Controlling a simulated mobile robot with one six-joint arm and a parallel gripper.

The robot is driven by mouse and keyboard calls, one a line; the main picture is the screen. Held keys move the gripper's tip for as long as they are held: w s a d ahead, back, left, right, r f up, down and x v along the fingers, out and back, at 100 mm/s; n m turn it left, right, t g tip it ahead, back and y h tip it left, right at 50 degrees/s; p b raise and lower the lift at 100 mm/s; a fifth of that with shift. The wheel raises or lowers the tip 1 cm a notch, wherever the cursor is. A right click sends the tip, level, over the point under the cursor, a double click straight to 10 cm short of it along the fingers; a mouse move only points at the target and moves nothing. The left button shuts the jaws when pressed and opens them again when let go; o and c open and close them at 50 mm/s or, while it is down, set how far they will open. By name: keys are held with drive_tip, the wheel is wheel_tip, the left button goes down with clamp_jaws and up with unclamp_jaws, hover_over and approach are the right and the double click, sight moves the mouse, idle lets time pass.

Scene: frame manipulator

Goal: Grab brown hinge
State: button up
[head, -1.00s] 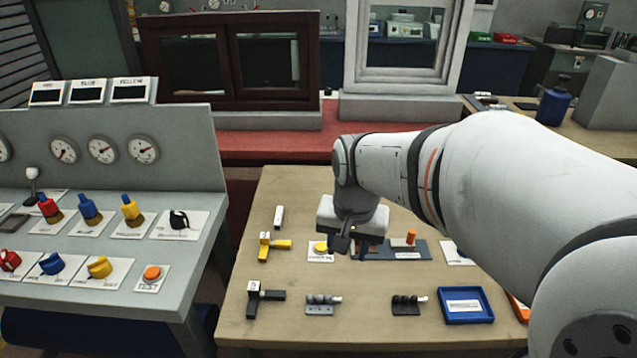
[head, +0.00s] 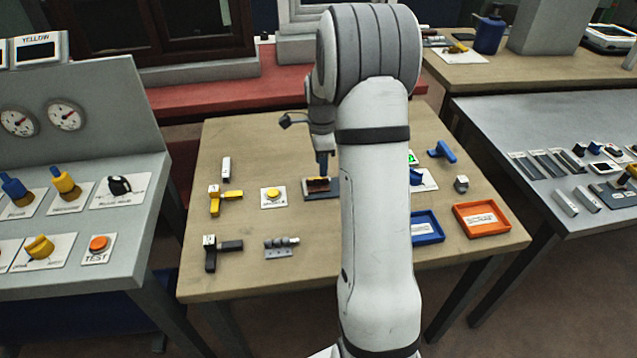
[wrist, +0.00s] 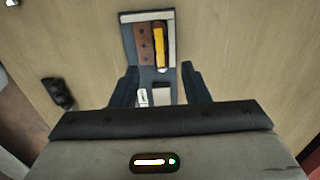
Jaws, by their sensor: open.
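The brown hinge (head: 317,184) lies on a dark base plate (head: 320,196) in the middle of the wooden table. In the wrist view it shows as a brown strip with dark holes (wrist: 145,43), beside an orange-yellow bar (wrist: 161,48), on the dark plate with a pale edge (wrist: 128,18). My gripper (head: 322,165) is above the plate in the head view, partly behind my arm. In the wrist view my gripper (wrist: 160,82) is open and empty, its two dark fingers apart. The hinge appears beyond the fingertips, and I see no contact.
A yellow button (head: 272,195) and yellow-handled (head: 222,201) and black-handled (head: 222,246) parts lie left of the plate. A blue tray (head: 425,228) and an orange tray (head: 482,219) are at the right. My arm hides part of the table.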

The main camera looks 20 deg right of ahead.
sight(318, 185)
wheel_tip(318, 185, down, 5)
drive_tip(key=shift+r, duration=0.15)
clamp_jaws()
idle(0.4)
